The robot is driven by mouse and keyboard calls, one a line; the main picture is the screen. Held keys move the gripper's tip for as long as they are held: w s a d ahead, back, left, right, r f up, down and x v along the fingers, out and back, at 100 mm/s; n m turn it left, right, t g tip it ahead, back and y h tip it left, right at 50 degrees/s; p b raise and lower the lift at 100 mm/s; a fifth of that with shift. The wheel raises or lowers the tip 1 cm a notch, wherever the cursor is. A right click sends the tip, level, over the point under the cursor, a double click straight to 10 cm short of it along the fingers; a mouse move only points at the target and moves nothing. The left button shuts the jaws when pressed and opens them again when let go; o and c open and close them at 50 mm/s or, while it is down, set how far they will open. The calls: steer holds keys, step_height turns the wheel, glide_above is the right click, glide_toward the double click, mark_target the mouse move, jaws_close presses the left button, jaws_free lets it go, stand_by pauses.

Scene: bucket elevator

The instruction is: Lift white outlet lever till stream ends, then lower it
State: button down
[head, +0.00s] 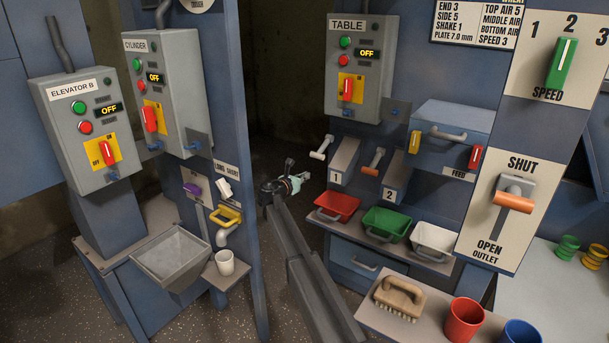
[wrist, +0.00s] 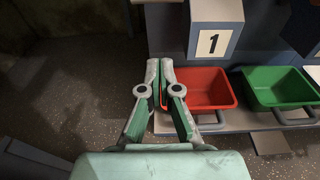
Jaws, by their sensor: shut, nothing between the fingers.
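A white-handled lever (head: 321,148) sits at the upper end of chute 1 (head: 343,160) and slants down to the left. Chute 1 also shows in the wrist view (wrist: 216,22), but its lever is out of that picture. The red tray (head: 337,206) lies below chute 1; it also shows in the wrist view (wrist: 205,89). No stream is visible from the chute. My gripper (head: 304,178) is shut and empty, below and left of that lever and apart from it. In the wrist view its fingertips (wrist: 160,64) meet in front of the red tray's left edge.
Chute 2 (head: 394,182) has an orange-handled lever (head: 374,160). Green (head: 385,222) and white (head: 434,239) trays stand right of the red one. A separate outlet panel (head: 508,215) has an orange handle. A blue post (head: 238,150) stands left of my arm.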

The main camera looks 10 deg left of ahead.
mark_target(324, 146)
steer(key=w+d+r+p, duration=0.1)
steer(key=w+d+r, duration=0.1)
steer(key=w, duration=0.5)
steer(key=shift+d+r, duration=0.35)
steer(key=shift+d, duration=0.25)
steer(key=shift+d+r+p, duration=0.1)
steer(key=shift+r+p, duration=0.05)
steer(key=shift+p, duration=0.4)
